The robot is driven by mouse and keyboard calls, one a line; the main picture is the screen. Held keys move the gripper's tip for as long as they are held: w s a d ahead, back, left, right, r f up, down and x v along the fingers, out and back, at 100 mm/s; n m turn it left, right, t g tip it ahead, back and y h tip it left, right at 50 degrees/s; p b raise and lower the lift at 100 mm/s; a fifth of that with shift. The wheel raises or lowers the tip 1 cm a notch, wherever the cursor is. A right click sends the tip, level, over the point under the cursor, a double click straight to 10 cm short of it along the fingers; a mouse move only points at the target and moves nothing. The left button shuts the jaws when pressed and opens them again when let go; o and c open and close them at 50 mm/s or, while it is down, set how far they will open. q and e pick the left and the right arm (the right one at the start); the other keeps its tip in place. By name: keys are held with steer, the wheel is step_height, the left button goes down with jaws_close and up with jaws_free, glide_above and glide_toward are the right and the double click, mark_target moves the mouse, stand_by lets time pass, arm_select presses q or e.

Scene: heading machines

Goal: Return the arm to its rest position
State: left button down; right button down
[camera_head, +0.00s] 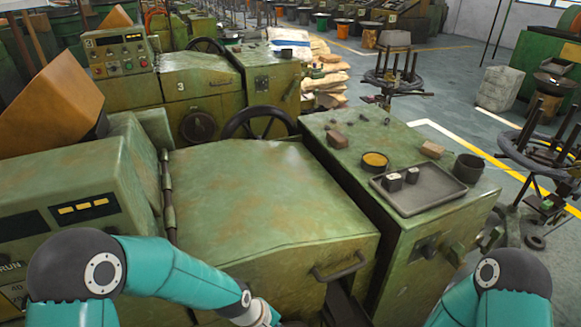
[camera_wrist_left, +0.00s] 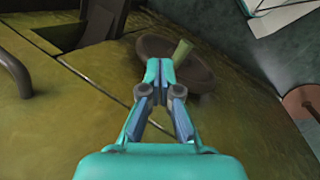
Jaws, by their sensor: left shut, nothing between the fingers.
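My left arm (camera_head: 165,268) is teal with dark joints. It reaches from the lower left across the front of the green machine, and its pale wrist leaves the head view at the bottom middle. In the left wrist view my left gripper (camera_wrist_left: 159,68) is shut and empty, its fingertips together. Beyond the fingertips a dark handwheel (camera_wrist_left: 200,72) with a pale green handle (camera_wrist_left: 182,50) shows; I cannot tell if they touch. My right arm (camera_head: 500,292) shows at the lower right, and its gripper is out of view.
The machine's closed green lid (camera_head: 250,190) fills the middle, with a bar handle (camera_head: 340,268) at its front. To the right, a cabinet top holds a dark tray (camera_head: 440,190) with small blocks, a cup (camera_head: 468,167) and a yellow-filled dish (camera_head: 375,161).

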arm_select(q)
steer(key=s+a+f+m, duration=0.3)
steer(key=s+a+f, duration=0.1)
steer(key=s, duration=0.3)
steer(key=s+a+f+m, duration=0.3)
steer(key=s+a+f, duration=0.2)
steer(key=s+f, duration=0.2)
steer(key=shift+a+m+g, duration=0.25)
steer(key=shift+m+g, duration=0.15)
steer(key=shift+s, duration=0.15)
